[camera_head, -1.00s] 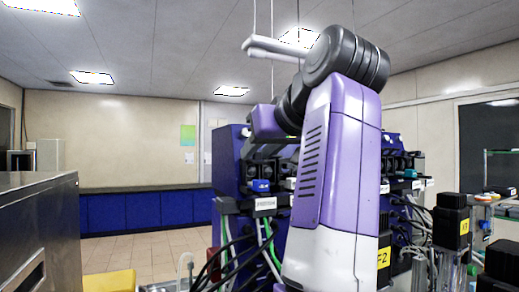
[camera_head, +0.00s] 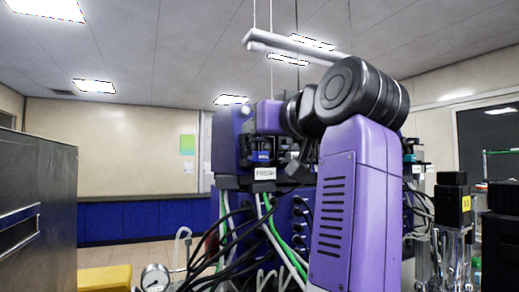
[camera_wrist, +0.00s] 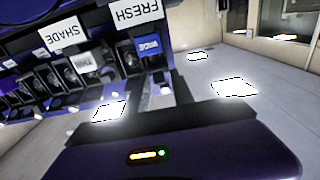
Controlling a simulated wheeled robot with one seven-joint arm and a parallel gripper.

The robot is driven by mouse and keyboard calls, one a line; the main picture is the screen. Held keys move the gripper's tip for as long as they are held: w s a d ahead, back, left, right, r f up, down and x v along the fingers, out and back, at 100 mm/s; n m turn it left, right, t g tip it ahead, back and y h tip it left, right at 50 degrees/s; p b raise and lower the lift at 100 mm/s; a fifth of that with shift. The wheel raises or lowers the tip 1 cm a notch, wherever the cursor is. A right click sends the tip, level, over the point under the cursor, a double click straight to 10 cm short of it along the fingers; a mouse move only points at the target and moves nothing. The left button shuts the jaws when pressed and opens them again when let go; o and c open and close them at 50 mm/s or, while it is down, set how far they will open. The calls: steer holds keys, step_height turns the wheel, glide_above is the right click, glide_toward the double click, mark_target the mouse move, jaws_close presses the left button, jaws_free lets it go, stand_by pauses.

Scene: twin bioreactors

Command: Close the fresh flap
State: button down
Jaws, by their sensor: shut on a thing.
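The fresh station sits on the near end of the blue bioreactor unit. Its white FRESH label (camera_wrist: 137,12) appears tilted in the wrist view, and a small white label (camera_head: 264,173) shows below the station in the head view. A blue tag (camera_wrist: 148,45) with white lettering sits on the black fresh flap part (camera_wrist: 128,56) beside the label. My gripper (camera_wrist: 165,82) reaches in just beside this tag, its fingers close around a small piece that appears to be the fresh flap. The exact contact is dark and blurred. In the head view, my arm hides much of the station's right side.
Black and green hoses (camera_head: 265,225) hang below. A steel cabinet (camera_head: 40,205) stands at left, with a pressure gauge (camera_head: 155,278) and yellow box (camera_head: 104,278) low in front.

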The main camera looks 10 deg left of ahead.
steer(key=f+t+y+b, duration=0.1)
steer(key=t+b, duration=0.1)
steer(key=b, duration=0.2)
steer(key=shift+f+t+y, duration=0.35)
steer(key=shift+t+y, duration=0.05)
steer(key=shift+t+y+b, duration=0.5)
steer(key=shift+t+b, duration=0.2)
steer(key=shift+b, duration=0.2)
steer(key=shift+t, duration=0.3)
steer(key=c, duration=1.4)
jaws_free()
